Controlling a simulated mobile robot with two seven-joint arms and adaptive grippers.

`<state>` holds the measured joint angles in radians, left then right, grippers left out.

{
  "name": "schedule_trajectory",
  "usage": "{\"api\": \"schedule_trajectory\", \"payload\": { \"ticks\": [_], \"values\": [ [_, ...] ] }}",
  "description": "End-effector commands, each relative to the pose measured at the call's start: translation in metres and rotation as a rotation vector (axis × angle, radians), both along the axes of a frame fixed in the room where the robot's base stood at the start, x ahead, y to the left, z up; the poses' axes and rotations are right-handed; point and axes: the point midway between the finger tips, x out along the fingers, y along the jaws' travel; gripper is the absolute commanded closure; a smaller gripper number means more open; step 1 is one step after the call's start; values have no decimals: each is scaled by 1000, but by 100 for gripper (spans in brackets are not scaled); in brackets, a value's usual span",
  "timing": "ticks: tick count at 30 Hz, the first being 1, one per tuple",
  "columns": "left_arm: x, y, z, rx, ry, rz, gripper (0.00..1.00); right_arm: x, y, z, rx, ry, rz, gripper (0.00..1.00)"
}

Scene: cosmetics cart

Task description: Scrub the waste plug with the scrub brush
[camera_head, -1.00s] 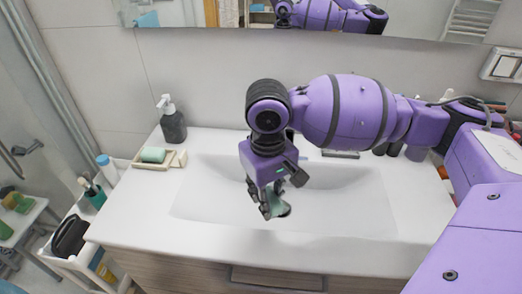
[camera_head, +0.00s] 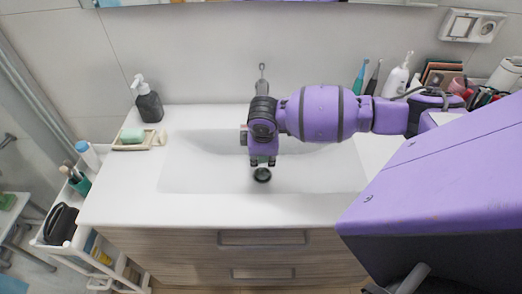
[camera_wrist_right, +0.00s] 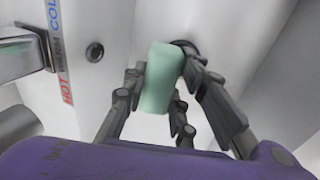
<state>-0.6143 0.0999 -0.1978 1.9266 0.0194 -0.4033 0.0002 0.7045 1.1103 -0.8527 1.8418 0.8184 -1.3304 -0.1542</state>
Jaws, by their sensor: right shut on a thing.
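My right gripper (camera_head: 262,161) is low over the white sink basin (camera_head: 310,172), pointing down. In the right wrist view its fingers (camera_wrist_right: 165,100) are shut on a pale green scrub brush (camera_wrist_right: 160,78); no bristles show. In the wrist view the plug (camera_wrist_right: 191,46) is partly hidden behind the far end of the brush. I cannot tell whether brush and plug touch. My left gripper is not in view.
The faucet (camera_wrist_right: 22,50) with its hot and cold label stands close beside the gripper. A soap dispenser (camera_head: 147,100) and a soap tray (camera_head: 120,147) are on the left counter. Toothbrushes (camera_head: 360,77) and a white bottle (camera_head: 397,76) stand at the back right.

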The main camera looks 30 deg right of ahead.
Motion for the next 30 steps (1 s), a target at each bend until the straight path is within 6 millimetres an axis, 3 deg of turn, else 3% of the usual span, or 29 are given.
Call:
{"api": "schedule_trajectory", "payload": {
  "ticks": [1, 8, 10, 17, 30],
  "values": [
    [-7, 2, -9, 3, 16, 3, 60, -3, 0, -15, 0, 12, 0, 95],
    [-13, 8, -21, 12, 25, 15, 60, -3, 0, -42, 0, 10, 0, 95],
    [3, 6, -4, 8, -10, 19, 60, -8, 5, -32, 3, 1, 0, 95],
    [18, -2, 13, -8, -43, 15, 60, -21, 14, -29, 2, -5, -1, 95],
    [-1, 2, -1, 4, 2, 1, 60, -27, 16, -34, 1, 2, -2, 95]
  ]
}}
